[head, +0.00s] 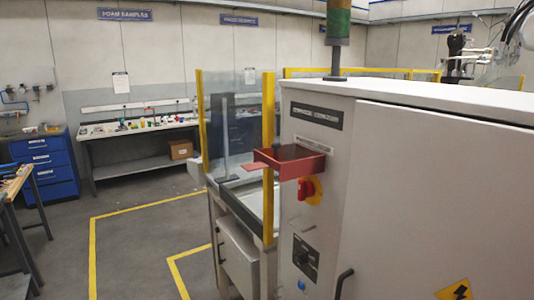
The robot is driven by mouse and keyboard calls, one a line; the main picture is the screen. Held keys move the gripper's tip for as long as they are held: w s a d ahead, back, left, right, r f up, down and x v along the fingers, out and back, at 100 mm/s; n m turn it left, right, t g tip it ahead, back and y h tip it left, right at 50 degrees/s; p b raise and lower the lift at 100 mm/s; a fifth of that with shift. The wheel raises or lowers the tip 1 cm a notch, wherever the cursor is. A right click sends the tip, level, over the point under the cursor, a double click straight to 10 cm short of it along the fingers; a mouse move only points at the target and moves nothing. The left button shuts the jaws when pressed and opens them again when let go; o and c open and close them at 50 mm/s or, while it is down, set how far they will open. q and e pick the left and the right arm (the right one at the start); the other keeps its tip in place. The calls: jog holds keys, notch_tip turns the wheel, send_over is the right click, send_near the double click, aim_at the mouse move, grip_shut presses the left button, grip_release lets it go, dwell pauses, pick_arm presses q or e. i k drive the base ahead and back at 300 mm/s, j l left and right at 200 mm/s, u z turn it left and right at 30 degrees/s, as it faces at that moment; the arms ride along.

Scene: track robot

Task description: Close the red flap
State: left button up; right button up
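A red box-like holder (300,165) is fixed to the side of the grey cabinet, just above a red and yellow rotary switch. A flat red flap (256,165) sticks out level from its left side, apart from the box's upright walls, so it looks open. Neither of my grippers shows in the head view.
The grey cabinet (400,160) fills the right side, with a red and yellow switch (309,190) and a black handle (343,284). A yellow-posted glass guard (235,125) stands left of it. A workbench (140,130) and blue drawers (48,165) stand behind.

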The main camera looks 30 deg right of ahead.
aim_at(308, 162)
jog(key=j+z, duration=0.1)
jog(key=z, duration=0.3)
jog(key=k+j+z, duration=0.1)
jog(key=z, duration=0.3)
jog(key=j+z, duration=0.1)
jog(key=z, duration=0.3)
jog(key=k+z, duration=0.1)
jog(key=z, duration=0.25)
